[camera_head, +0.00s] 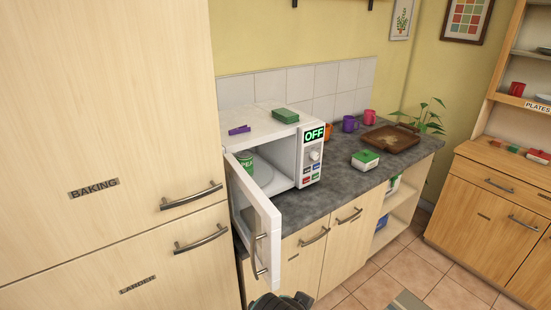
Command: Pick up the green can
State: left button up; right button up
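The green can (247,163) stands inside the white microwave (262,124) on the counter, toward the left of its cavity. Its label has pale letters, partly cut off from view. The microwave door (262,225) is swung open toward me, and its edge stands in front of the lower left of the cavity. A dark part of my own arm or gripper shows at the bottom edge, below the door and well apart from the can. It is cut off by the frame, so I cannot tell its fingers. I see no other gripper.
A green box (285,115) and a purple item (239,130) lie on the microwave. Tall cupboards (110,100) block the left.

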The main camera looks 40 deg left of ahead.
aim_at(246, 157)
jog(key=i+l+z, duration=0.2)
jog(key=i, duration=0.4)
jog(key=i+z, duration=0.15)
jog(key=i, duration=0.4)
jog(key=i+u, duration=0.4)
jog(key=i+l+u, duration=0.1)
jog(key=u, duration=0.3)
jog(key=i+j+u, duration=0.15)
jog(key=u, duration=0.35)
jog(key=i+u, duration=0.25)
jog(key=u, duration=0.2)
jog(key=i+u, duration=0.2)
jog(key=u, duration=0.3)
jog(key=i+u, duration=0.2)
jog(key=u, duration=0.25)
